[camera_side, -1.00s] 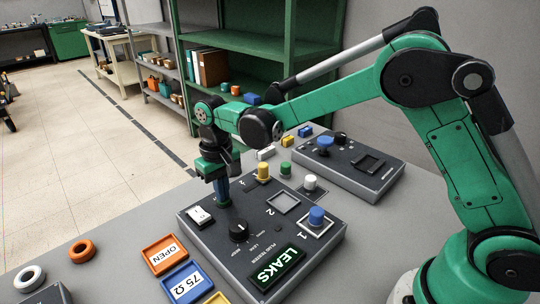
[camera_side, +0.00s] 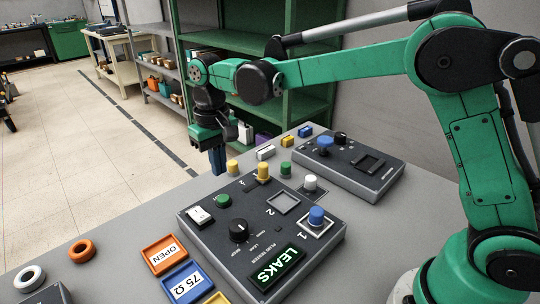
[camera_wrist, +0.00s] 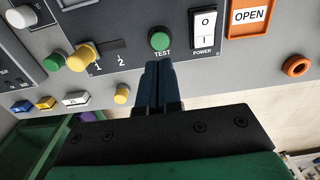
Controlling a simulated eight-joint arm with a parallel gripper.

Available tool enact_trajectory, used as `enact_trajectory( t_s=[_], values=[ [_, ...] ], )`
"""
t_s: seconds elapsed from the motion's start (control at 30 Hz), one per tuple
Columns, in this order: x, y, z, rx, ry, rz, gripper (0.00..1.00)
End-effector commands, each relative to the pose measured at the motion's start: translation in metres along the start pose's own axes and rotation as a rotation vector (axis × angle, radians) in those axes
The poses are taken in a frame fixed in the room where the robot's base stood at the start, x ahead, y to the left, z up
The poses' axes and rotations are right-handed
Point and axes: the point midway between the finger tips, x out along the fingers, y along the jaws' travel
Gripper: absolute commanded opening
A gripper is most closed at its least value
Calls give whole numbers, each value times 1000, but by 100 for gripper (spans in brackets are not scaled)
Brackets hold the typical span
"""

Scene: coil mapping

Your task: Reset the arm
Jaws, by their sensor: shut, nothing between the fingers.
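My gripper (camera_side: 218,162) is shut and empty. In the side view it is raised above the back left edge of the plug tester box (camera_side: 262,222), clear of the panel. In the wrist view my gripper (camera_wrist: 158,66) points toward the green TEST button (camera_wrist: 159,39), which also shows in the side view (camera_side: 223,200). The tester's display (camera_side: 276,265) reads LEAKS. A blue-topped plug (camera_side: 316,216) stands in the square marked 1. The square marked 2 (camera_side: 284,203) is empty.
A second dark box (camera_side: 352,163) stands at the back right. An orange OPEN tray (camera_side: 163,253) and a blue 75 Ω tray (camera_side: 187,285) lie at the front left. Green shelving (camera_side: 255,60) stands behind the table.

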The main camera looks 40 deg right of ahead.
Motion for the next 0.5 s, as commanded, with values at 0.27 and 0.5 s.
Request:
enact_trajectory(
  t_s=[0.27, 0.5],
  values=[
    [0, 0, 0, 0, 0, 0, 0],
    [-11, 8, 8, 2, 41, -8, 0]
  ],
)
